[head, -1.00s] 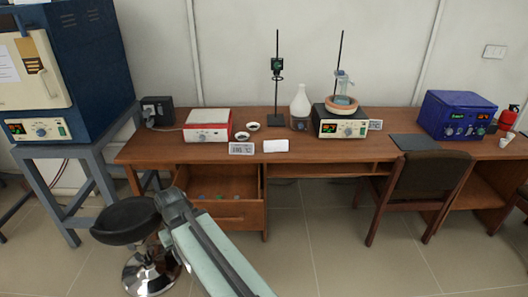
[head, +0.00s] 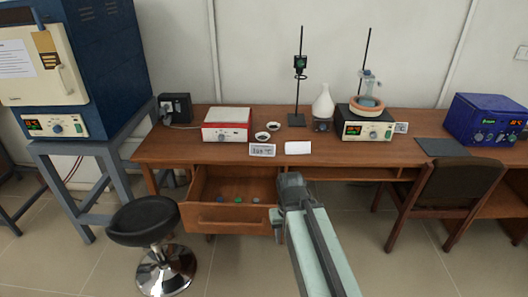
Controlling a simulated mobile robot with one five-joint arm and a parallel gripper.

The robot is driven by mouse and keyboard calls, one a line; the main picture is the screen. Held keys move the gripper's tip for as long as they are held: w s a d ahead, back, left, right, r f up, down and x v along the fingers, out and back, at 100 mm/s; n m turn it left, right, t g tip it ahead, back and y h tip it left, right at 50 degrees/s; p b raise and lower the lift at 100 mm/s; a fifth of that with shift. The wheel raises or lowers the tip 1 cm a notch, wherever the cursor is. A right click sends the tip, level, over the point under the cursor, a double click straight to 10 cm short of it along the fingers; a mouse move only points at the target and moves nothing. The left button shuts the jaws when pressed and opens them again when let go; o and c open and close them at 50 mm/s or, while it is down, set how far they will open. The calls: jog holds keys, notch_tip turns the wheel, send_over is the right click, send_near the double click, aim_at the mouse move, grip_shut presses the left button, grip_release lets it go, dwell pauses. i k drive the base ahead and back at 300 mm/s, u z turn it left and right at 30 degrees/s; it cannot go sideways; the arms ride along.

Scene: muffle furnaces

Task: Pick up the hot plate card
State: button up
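Several small cards show in the head view, and I cannot tell by their print which is the hot plate card. A grey card (head: 262,150) with dark print stands at the table's front edge, and a blank-looking white card (head: 298,148) is just right of it. A third card (head: 400,128) stands right of the cream hot plate (head: 366,130), which bears a round bath and a flask. My gripper (head: 291,182) is below the table's front edge, under the white card and apart from it. Its fingers are not distinct.
An open drawer (head: 232,218) with small coloured discs juts out left of my arm. A red-and-white device (head: 227,125) and two small dishes (head: 267,131) stand behind the cards. A stool (head: 145,222) is left, a chair (head: 452,185) right.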

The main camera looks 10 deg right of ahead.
aim_at(255, 150)
jog(key=z, duration=1.1)
jog(key=i, duration=1.3)
jog(key=u, duration=2.95)
jog(key=i, duration=1)
